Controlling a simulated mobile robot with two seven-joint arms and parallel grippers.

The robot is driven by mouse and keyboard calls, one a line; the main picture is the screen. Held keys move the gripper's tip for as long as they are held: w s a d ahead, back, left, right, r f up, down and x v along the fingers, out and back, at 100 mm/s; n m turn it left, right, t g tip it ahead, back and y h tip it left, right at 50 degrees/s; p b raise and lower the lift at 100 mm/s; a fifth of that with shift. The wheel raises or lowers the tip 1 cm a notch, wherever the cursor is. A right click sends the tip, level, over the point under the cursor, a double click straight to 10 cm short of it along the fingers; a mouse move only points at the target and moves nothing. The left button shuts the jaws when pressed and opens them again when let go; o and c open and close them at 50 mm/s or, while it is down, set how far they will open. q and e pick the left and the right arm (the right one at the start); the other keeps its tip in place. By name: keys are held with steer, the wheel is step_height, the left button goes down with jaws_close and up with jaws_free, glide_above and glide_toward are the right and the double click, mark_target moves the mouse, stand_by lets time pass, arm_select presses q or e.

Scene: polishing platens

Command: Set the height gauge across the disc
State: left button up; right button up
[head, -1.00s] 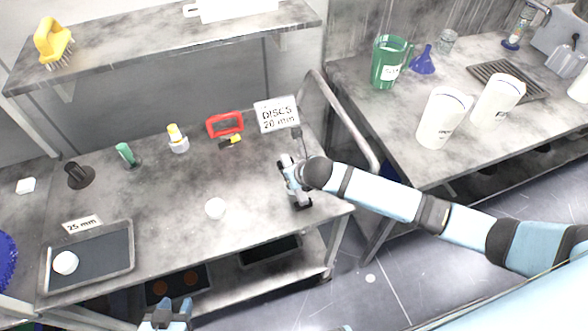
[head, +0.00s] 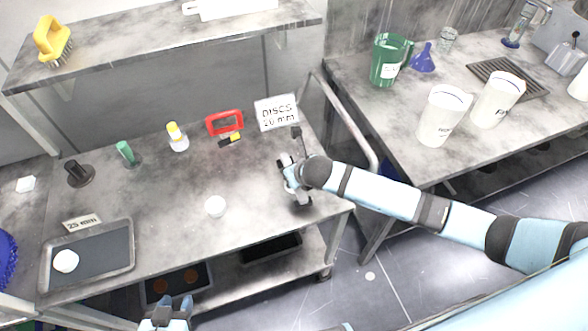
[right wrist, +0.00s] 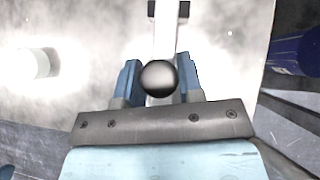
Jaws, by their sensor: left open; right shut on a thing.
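My right gripper (head: 291,177) is over the right end of the bench, shut on the height gauge (head: 303,198). In the right wrist view the gauge shows as a pale bar (right wrist: 165,38) with a dark far end and a round dark knob (right wrist: 158,77) between the fingers. I cannot tell whether its feet touch the bench. A white disc (head: 215,207) lies on the bench to the left of the gauge, apart from it. Another white disc (head: 66,261) lies on the dark tray (head: 110,267) by the 25 mm sign (head: 82,223). My left gripper (head: 172,306) is open and empty at the bottom.
A DISCS 20 mm sign (head: 276,113), red frame (head: 224,122), yellow-capped bottle (head: 178,137), green object (head: 127,153) and black object (head: 79,173) stand along the back. A metal rail (head: 345,125) edges the right end. The bench middle around the near disc is clear.

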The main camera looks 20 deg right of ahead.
steer(key=shift+f, duration=0.3)
stand_by(0.5)
steer(key=o, duration=1.2)
steer(key=v, duration=1.3)
steer(key=shift+s+d+r, duration=0.1)
steer(key=shift+s+r, duration=0.2)
